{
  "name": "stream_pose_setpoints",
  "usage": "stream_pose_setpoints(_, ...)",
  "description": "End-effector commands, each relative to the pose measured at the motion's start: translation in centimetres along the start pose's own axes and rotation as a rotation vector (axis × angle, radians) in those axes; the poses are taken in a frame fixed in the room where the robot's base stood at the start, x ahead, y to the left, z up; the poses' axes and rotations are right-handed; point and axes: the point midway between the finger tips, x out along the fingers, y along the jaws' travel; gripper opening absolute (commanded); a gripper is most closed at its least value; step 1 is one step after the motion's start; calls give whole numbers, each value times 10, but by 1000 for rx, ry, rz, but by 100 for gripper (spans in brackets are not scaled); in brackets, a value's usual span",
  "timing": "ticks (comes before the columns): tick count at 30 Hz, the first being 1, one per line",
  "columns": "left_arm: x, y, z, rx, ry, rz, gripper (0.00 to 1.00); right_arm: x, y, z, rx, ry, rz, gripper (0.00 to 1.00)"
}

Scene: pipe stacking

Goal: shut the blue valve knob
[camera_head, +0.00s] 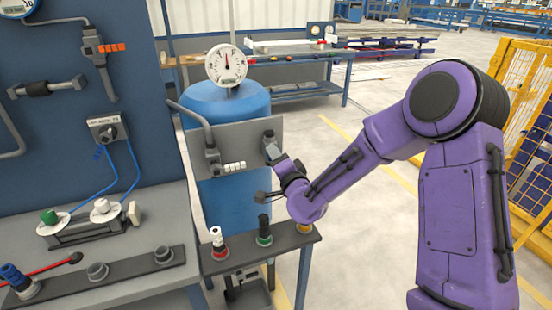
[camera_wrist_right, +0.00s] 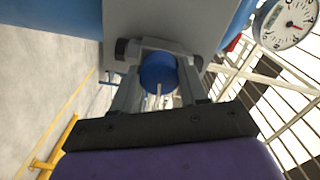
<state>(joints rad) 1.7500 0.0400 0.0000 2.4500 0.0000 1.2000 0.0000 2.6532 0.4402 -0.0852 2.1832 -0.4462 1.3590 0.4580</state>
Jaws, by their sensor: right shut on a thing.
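My right gripper (camera_head: 271,148) reaches in from the right to the grey plate (camera_head: 245,134) in front of the blue tank (camera_head: 220,102). In the right wrist view, the blue valve knob (camera_wrist_right: 157,74) sits between the two fingers of my right gripper (camera_wrist_right: 158,58), which is shut on it. The knob is in front of the grey plate, which fills the top of that view. In the head view my gripper hides the knob. I cannot tell how far the knob is turned. My left gripper is not in view.
A round gauge (camera_head: 227,65) stands on top of the tank. A small shelf (camera_head: 283,246) below holds red-ringed and green-ringed fittings. A grey bench (camera_head: 130,250) with knobs and a blue board (camera_head: 60,110) are at left. A yellow fence (camera_head: 530,130) is at right.

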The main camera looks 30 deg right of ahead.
Motion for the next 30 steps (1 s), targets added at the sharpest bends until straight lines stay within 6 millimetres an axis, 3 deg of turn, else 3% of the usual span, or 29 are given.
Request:
stream_pose_setpoints(10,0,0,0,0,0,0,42,2,-2,-4,144,11,-5,13)
stream_pose_setpoints(27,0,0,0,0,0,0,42,2,-2,-4,170,10,-6,13)
stream_pose_setpoints(28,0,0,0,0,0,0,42,2,-2,-4,170,11,-6,53)
stream_pose_setpoints(30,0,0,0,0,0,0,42,2,-2,-3,170,9,-5,69)
